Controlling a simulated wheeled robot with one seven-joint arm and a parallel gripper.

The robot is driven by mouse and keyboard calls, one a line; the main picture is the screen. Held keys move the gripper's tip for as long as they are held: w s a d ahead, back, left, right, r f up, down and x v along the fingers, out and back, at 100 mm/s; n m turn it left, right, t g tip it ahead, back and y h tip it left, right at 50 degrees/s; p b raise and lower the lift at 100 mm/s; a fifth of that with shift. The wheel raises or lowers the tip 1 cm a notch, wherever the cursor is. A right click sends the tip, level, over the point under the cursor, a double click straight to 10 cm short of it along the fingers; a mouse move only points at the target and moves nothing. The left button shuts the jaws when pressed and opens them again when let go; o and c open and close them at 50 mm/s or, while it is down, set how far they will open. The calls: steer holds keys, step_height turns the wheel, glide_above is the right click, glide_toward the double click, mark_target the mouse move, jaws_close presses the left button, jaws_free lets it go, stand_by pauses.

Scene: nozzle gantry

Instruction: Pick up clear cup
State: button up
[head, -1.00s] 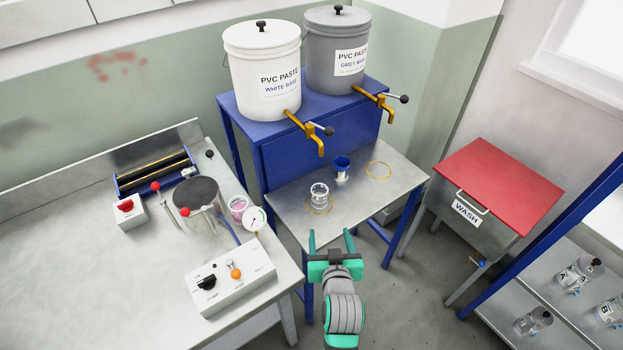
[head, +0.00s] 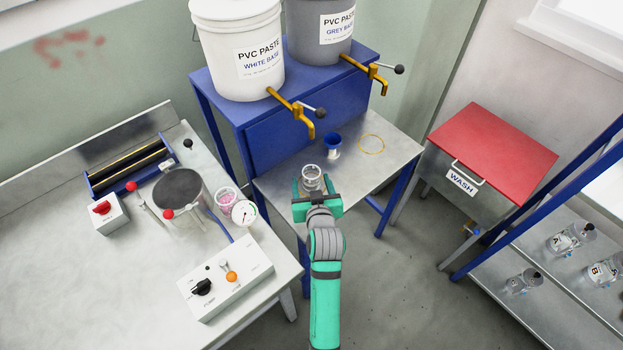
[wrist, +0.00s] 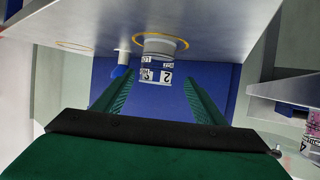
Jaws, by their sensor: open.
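The clear cup (head: 312,173) stands on the steel shelf of the blue stand, below the white pail's tap. In the wrist view the clear cup (wrist: 157,70) shows a white label with a "2". My gripper (head: 314,188) is open, with one finger on either side of the cup's near part. In the wrist view the cup appears between the fingertips of my gripper (wrist: 158,90), with a gap on both sides. I see no contact. My gripper partly hides the cup's lower part in the head view.
Brass taps (head: 302,120) hang over the shelf (head: 395,155). A cup with pink contents (head: 227,199) and a gauge (head: 244,212) are on the left bench.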

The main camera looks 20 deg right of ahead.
mark_target(312, 175)
steer(key=x, duration=0.3)
steer(key=shift+w+d, duration=0.35)
steer(key=shift+d, duration=0.05)
steer(key=shift+w+f, duration=0.2)
steer(key=shift+w, duration=0.1)
steer(key=shift+w+d+f, duration=0.1)
steer(key=shift+w, duration=0.1)
steer(key=shift+c, duration=0.3)
steer(key=shift+s+d, duration=0.1)
steer(key=shift+s, duration=0.05)
steer(key=c, duration=1.2)
